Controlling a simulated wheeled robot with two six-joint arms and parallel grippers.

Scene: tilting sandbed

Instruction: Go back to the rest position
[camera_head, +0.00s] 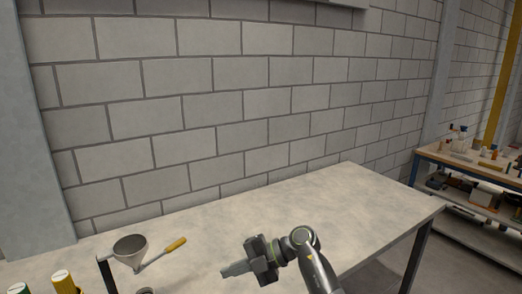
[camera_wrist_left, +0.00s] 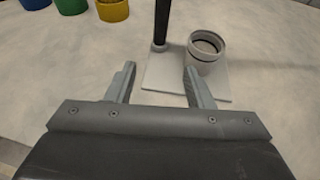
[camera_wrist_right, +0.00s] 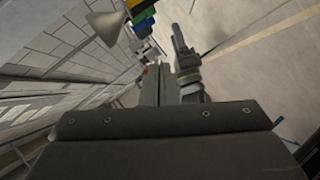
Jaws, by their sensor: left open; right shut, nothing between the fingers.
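My right gripper (camera_head: 226,271) is held over the table (camera_head: 330,215) in the head view, its fingers pointing left. The fingers (camera_wrist_right: 158,80) are together in the right wrist view, with nothing between them. I cannot tell whether the fingers touch the plate.
A grey funnel (camera_head: 130,247) on a stand, with a yellow handle (camera_head: 175,243), is left of my right gripper. Green (camera_head: 18,288) and yellow (camera_head: 64,281) containers are at the lower left. The table's right side is clear. A block wall (camera_head: 240,100) stands behind.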

